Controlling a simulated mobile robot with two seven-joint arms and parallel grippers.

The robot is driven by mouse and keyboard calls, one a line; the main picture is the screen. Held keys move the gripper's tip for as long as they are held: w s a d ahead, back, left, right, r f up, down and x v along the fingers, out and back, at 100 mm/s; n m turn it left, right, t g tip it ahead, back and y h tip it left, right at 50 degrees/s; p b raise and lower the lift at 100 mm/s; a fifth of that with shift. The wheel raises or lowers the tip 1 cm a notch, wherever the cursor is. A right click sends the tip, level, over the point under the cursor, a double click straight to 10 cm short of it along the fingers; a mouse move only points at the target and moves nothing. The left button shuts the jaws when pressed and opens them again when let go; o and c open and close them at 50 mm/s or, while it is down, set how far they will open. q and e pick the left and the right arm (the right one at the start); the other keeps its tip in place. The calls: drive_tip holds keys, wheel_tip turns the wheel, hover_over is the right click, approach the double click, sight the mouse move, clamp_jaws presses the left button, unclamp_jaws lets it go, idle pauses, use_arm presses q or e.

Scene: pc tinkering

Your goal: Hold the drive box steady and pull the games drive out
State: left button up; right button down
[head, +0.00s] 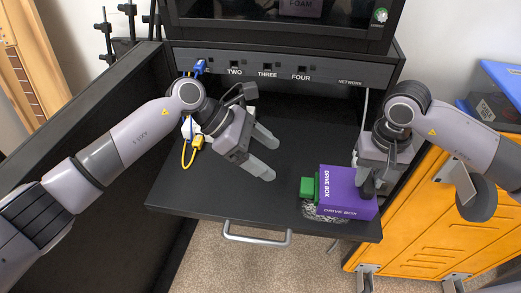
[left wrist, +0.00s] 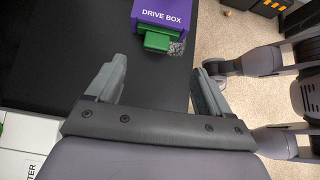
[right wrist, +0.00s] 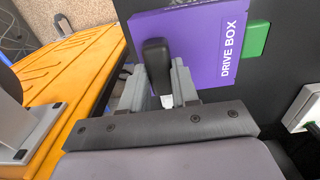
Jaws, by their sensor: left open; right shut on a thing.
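The purple drive box (head: 345,192) sits at the right front of the black pull-out shelf, labelled DRIVE BOX. It also shows in the left wrist view (left wrist: 163,14) and the right wrist view (right wrist: 196,35). The green games drive (head: 308,188) sticks out of its left side; its green end shows in the left wrist view (left wrist: 157,41). My right gripper (head: 371,184) is shut on the box's dark handle (right wrist: 156,62) at the right side. My left gripper (head: 269,157) is open and empty over the shelf, left of the green drive and apart from it.
A patterned grey patch (head: 325,216) lies under the box's front edge. Blue and yellow cable plugs (head: 197,142) are at the shelf's left, below numbered ports. An orange cabinet (head: 430,215) stands at the right. The shelf's (head: 215,195) front left is clear.

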sight(301, 184)
use_arm(q)
drive_tip(key=shift+m+y, duration=0.3)
drive_tip(key=x, duration=1.1)
drive_tip(key=shift+w+f, duration=0.25)
drive_tip(key=shift+f, duration=0.2)
drive_tip(key=c, duration=1.3)
drive_tip(key=shift+a, duration=0.2)
drive_tip(key=shift+w+a, duration=0.15)
drive_tip(key=shift+a, duration=0.25)
drive_tip(key=shift+a, duration=0.15)
